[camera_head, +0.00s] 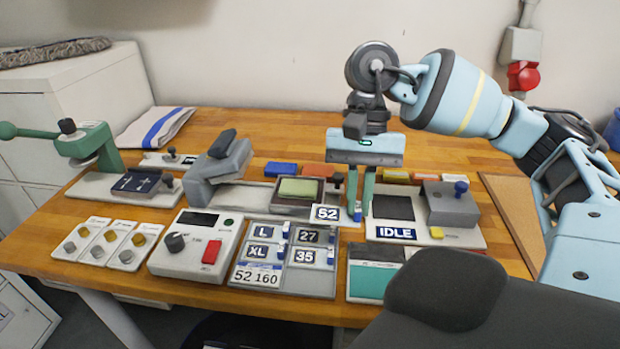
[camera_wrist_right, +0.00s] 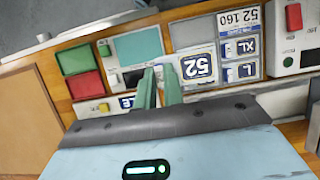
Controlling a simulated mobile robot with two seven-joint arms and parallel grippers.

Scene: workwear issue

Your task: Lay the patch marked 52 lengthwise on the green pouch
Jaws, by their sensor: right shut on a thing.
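The patch marked 52 (camera_head: 327,213) is a small white-edged dark tile; it also shows in the right wrist view (camera_wrist_right: 198,66), beside the fingertips. My right gripper (camera_head: 361,212) is shut on its right end in the head view, fingers pointing down. The patch appears held above the worktop, just behind the patch tray. The flat teal-green piece with a darker top strip (camera_head: 372,283) looks like the green pouch. It lies at the table's front, right of the tray, below and in front of the gripper. It shows in the right wrist view (camera_wrist_right: 138,44). My left gripper is out of view.
The patch tray (camera_head: 284,268) holds patches marked L, 27, XL and 35. A device showing IDLE (camera_head: 465,237) stands right of the gripper. A box with a red switch (camera_head: 192,258) is left of the tray. Green and red panels (camera_wrist_right: 75,60) lie beside the pouch.

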